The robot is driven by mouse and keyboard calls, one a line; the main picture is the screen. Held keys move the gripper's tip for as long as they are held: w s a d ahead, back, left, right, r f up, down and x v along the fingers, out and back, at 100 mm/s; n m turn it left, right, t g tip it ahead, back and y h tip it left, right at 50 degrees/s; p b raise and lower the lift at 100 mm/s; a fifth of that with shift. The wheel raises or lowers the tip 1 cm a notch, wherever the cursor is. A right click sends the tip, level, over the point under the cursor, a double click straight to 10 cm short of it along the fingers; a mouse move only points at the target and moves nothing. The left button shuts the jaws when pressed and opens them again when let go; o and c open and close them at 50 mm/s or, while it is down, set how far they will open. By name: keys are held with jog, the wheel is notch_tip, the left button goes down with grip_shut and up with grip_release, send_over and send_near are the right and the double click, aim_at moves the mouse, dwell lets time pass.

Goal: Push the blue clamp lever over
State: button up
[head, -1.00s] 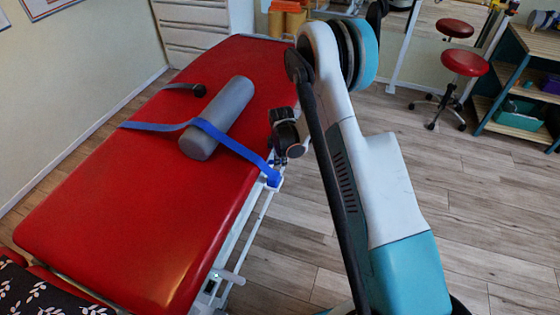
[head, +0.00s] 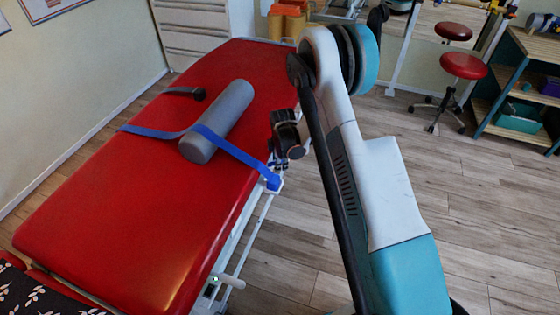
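A blue clamp (head: 272,182) sits at the right edge of the red treatment table (head: 120,225), on the side rail where the blue strap (head: 235,148) ends. Its lever is too small to make out apart from the clamp body. The strap runs across a grey bolster (head: 216,120) lying on the table. My gripper (head: 276,162) hangs by the table's right edge, just above the clamp. Its dark fingers are small and partly hidden behind my wrist, so I cannot tell whether they are open or touch the clamp.
A black curved handle-like object (head: 186,92) lies beside the bolster. A white side lever (head: 230,281) sticks out from the table frame. Red stools (head: 466,66) and a wooden shelf (head: 530,100) stand at the right.

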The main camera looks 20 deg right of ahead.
notch_tip(320, 180, up, 12)
jog(key=s, duration=0.2)
jog(key=shift+s+a, duration=0.15)
dwell(0.4)
jog(key=shift+f, duration=0.1)
jog(key=s+r+m+t, duration=0.1)
jog(key=s+r+m, duration=0.4)
jog(key=r, duration=0.5)
jog(key=s+r+m+t, duration=0.1)
jog(key=s+r+m, duration=0.1)
jog(key=s+r, duration=0.7)
jog(key=s+r+m+t, duration=0.1)
jog(key=s+r+m, duration=0.2)
jog(key=s, duration=0.6)
jog(key=s+a+r+m+t, duration=0.1)
jog(key=s+r+m, duration=0.3)
jog(key=s, duration=0.6)
jog(key=m+t, duration=0.1)
jog(key=m, duration=0.1)
jog(key=shift+a+m, duration=0.3)
